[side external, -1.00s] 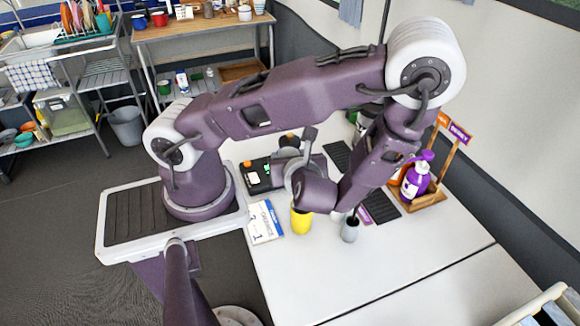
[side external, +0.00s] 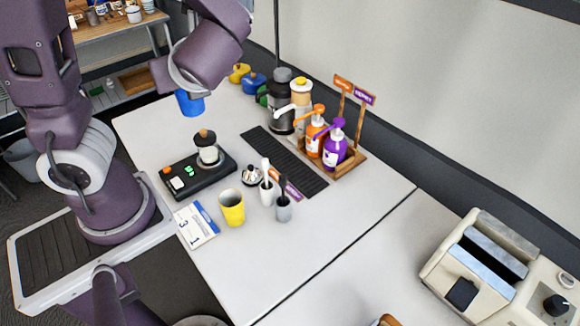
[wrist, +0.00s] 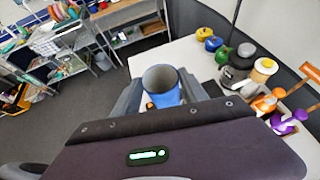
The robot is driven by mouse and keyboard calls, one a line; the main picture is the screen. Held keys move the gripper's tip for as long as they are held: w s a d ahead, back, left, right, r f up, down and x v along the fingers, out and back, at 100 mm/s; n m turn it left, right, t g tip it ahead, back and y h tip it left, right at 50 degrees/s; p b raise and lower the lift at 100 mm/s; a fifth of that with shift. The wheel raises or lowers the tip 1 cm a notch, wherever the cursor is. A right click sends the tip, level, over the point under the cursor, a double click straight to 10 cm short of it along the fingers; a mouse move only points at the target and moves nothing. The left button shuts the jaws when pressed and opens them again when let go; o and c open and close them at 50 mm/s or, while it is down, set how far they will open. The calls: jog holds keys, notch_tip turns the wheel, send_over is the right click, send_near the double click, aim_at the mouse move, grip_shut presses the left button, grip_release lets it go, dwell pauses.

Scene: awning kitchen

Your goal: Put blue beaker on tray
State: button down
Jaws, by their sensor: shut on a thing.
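The blue beaker (side external: 190,103) hangs in the air above the far left part of the white table, below my wrist. In the wrist view the beaker (wrist: 162,88) is between the two grey fingers of my gripper (wrist: 160,92), which is shut on it. Its open mouth faces the wrist camera and it looks empty. The fingers are mostly hidden in the side view. A black ribbed tray (side external: 312,180) lies flat on the table, to the right of the beaker in the side view and apart from it.
A black scale (side external: 212,176) with a lidded jar, a yellow cup (side external: 231,208) and white and grey utensil holders stand in front of the tray. Dark and yellow-topped flasks, orange and purple pump bottles (side external: 334,150) and signs stand behind it. The front table is mostly clear.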

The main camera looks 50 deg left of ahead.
jog(key=shift+n+g, duration=0.4)
jog(key=shift+g, duration=0.1)
jog(key=r, duration=0.2)
jog(key=s+r, duration=0.1)
jog(key=r, duration=0.1)
jog(key=shift+r, duration=0.2)
jog(key=s+d+f+n+g+h, duration=0.3)
jog(key=s+d+f+n+g, duration=0.35)
jog(key=n+g, duration=0.35)
jog(key=w+d+n+g+h, duration=0.2)
jog(key=w+d+n+h, duration=0.2)
jog(key=d+n+h, duration=0.8)
jog(key=w+a+r+n+t+h, duration=0.2)
jog(key=w+a+n+t+h, duration=0.1)
jog(key=w+n+t+h, duration=0.4)
jog(key=w+a+r+n+t+h, duration=0.1)
jog(key=w+a+n+t+h, duration=0.2)
jog(key=w+n, duration=0.45)
jog(key=w+a+r+n+t+y, duration=0.2)
jog(key=w+a+n+t+y, duration=0.1)
jog(key=a+n+t, duration=0.3)
jog(key=w+a+r+n+t+y, duration=0.2)
jog(key=w+a+n+t+y, duration=0.15)
jog(key=a+n+t, duration=0.35)
jog(key=w+d+f+g, duration=0.1)
jog(key=w+f+g, duration=0.1)
jog(key=f, duration=3)
jog(key=shift+w+d+f+m, duration=0.15)
jog(key=shift+w+f+m, duration=0.25)
jog(key=shift+w, duration=0.3)
